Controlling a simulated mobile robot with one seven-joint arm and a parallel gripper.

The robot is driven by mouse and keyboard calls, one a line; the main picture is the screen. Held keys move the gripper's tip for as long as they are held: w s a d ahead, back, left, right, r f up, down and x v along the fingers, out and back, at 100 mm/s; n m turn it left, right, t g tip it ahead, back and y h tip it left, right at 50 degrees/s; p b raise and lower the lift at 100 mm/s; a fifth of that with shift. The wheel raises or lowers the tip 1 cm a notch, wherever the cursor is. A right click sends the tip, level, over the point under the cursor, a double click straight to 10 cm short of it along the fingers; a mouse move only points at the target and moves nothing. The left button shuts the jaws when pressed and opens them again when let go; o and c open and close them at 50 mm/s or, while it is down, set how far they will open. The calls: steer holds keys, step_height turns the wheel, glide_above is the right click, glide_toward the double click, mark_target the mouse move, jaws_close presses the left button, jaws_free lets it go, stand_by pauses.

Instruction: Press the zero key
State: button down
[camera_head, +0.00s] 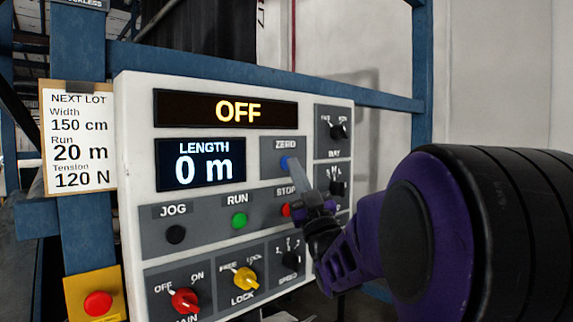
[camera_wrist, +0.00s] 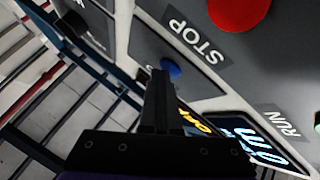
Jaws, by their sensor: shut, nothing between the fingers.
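The zero key is a blue round button (camera_head: 289,163) below the ZERO label on the white control panel (camera_head: 135,100). The blue key also shows in the wrist view (camera_wrist: 171,68), just past the fingertips. My gripper (camera_head: 296,168) is shut and empty, its tips at or very near the blue key. I cannot tell whether they touch it. In the wrist view the shut fingers (camera_wrist: 158,80) point toward the key. The length display (camera_head: 201,164) reads 0 m, and the display above it (camera_head: 226,110) reads OFF.
The red STOP button (camera_head: 286,210) sits just below my gripper. The green RUN button (camera_head: 239,220), black JOG button (camera_head: 176,234), red knob (camera_head: 185,301) and yellow knob (camera_head: 246,279) are lower left. A lot card (camera_head: 78,140) hangs left. A red button on a yellow box (camera_head: 98,303) is below it.

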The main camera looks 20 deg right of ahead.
steer(key=shift+s+d+b, duration=0.25)
steer(key=shift+s+b, duration=0.35)
steer(key=shift+s, duration=0.2)
steer(key=s, duration=0.1)
steer(key=s+d+b, duration=0.1)
steer(key=s, duration=0.1)
steer(key=s+b, duration=0.1)
steer(key=shift+s+d, duration=0.35)
steer(key=shift+d, duration=0.05)
stand_by(0.4)
